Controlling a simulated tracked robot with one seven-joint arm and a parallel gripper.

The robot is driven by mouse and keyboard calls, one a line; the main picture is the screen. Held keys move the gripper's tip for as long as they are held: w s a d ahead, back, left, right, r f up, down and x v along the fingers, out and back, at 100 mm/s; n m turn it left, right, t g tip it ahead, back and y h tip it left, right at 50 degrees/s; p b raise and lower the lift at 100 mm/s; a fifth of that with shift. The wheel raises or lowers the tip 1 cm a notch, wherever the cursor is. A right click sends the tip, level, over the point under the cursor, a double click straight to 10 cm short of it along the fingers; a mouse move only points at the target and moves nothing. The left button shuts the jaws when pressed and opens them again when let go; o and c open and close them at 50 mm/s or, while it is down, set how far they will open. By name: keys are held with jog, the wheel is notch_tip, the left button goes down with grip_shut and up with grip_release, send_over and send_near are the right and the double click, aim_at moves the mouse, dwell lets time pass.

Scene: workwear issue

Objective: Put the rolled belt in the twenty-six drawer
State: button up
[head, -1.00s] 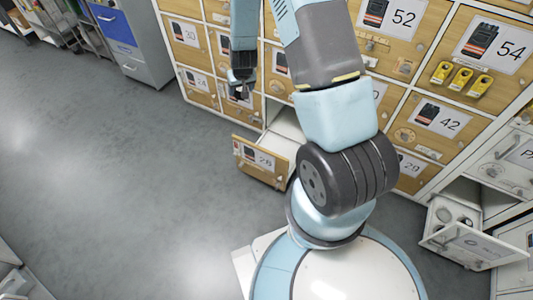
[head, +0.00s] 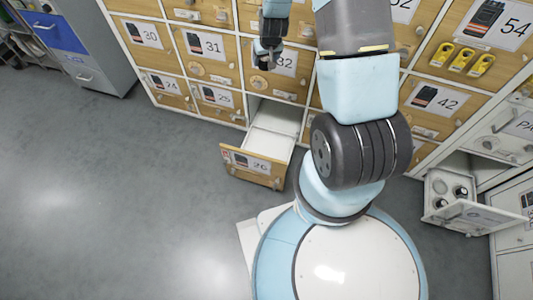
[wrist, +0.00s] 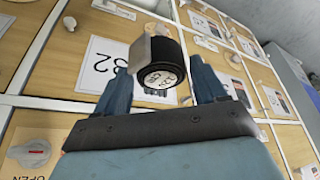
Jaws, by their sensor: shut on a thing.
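The rolled belt (wrist: 156,62) is a dark roll with a grey side and a round pale label on its end. In the wrist view it sits between the two fingers of my gripper (wrist: 158,84), which is shut on it. In the head view my gripper (head: 265,57) is in front of the door marked 32, above and behind the open drawer. The twenty-six drawer (head: 252,166) is pulled out low on the cabinet, its wooden front marked 26. Its white inside shows no contents in the visible part.
Numbered wooden doors (head: 208,46) fill the cabinet behind. Another open drawer (head: 466,218) with round dark items juts out at the right. Yellow devices (head: 462,60) are fixed on door 54. A grey cabinet (head: 90,72) stands at the back left. The floor (head: 130,190) is clear at left.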

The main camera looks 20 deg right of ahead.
jog(key=shift+w+a, duration=0.15)
jog(key=shift+a, duration=0.15)
jog(key=w+f+n, duration=0.1)
jog(key=w+f, duration=0.2)
jog(key=f, duration=1)
jog(key=w+f, duration=0.3)
jog(key=f, duration=0.9)
jog(key=shift+n+y, duration=0.3)
jog(key=shift+n, duration=0.2)
jog(key=shift+s+a+f, duration=0.2)
jog(key=shift+s+f, duration=1.45)
jog(key=shift+f, duration=4.9)
jog(key=shift+s+a+f, duration=0.2)
jog(key=shift+s+f, duration=1.4)
jog(key=shift+f, duration=4.9)
jog(key=shift+s+a+f, duration=0.2)
jog(key=shift+s+f, duration=1.45)
jog(key=shift+f, duration=4.9)
jog(key=o, duration=1.1)
